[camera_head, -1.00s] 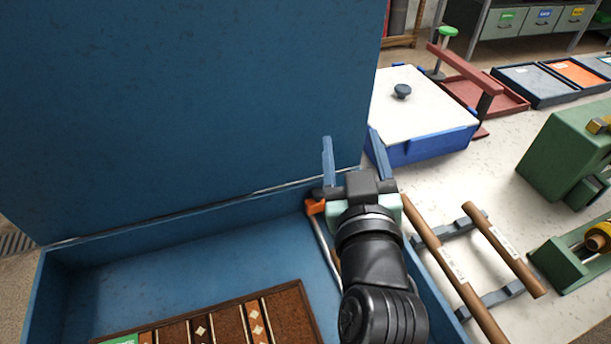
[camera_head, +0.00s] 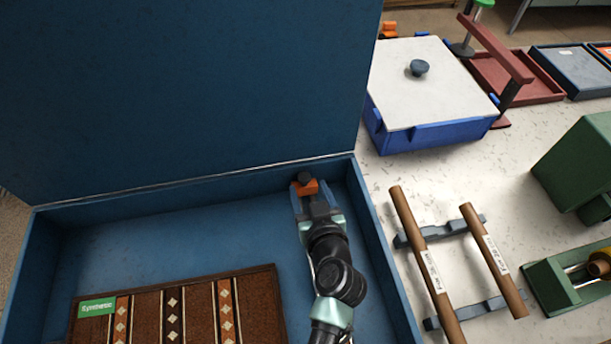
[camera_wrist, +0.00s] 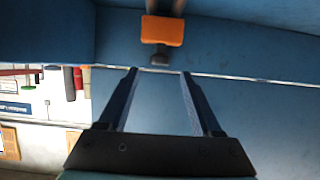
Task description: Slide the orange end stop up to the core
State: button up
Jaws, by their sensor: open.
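The orange end stop (camera_head: 305,187) is in the back right corner area of the open blue box (camera_head: 200,222). It also shows in the wrist view (camera_wrist: 162,31), with a dark knob at its lower side and part of a rod at its other side. My gripper (camera_head: 312,202) is inside the box, its open fingers pointing at the stop. In the wrist view, the fingertips (camera_wrist: 159,72) are apart with nothing between them, and the stop lies just beyond them. My arm hides most of the rod. I cannot identify the core.
A patterned brown rug (camera_head: 190,312) lies at the box's front left. The tall blue lid (camera_head: 180,90) stands behind. Outside to the right are brown tubes (camera_head: 420,255) on a stand, a white-topped blue bin (camera_head: 408,85) and a green machine (camera_head: 580,160). The box's right wall (camera_head: 375,240) is close.

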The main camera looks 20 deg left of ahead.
aim_at(305, 177)
jog(key=shift+x, duration=2.3)
grip_shut()
